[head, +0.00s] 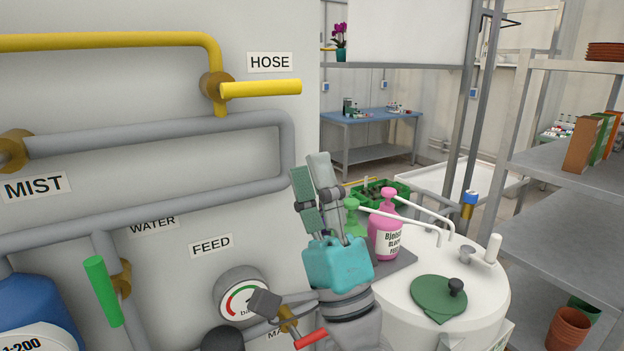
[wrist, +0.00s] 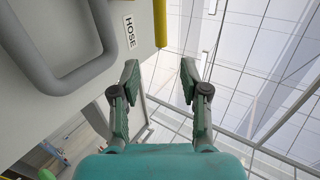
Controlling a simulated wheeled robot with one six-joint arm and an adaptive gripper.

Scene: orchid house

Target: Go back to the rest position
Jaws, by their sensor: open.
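My gripper (head: 314,172) is teal with grey-green fingers. In the head view it points up in front of the grey panel (head: 150,260), left of the pump bottles. In the wrist view my gripper (wrist: 158,80) is open and nothing lies between its fingers. Through the gap I see the glazed wall and roof. The yellow HOSE handle (head: 260,88) on the panel is above and left of the fingertips, apart from them. The yellow pipe end also shows in the wrist view (wrist: 160,22).
A white tank (head: 480,300) with a green lid (head: 438,294) stands at the right. A pink pump bottle (head: 384,236) stands close behind my gripper. The green handle (head: 103,291), red handle (head: 311,338) and gauge (head: 239,293) stick out of the panel. Metal shelves (head: 575,160) stand at the far right.

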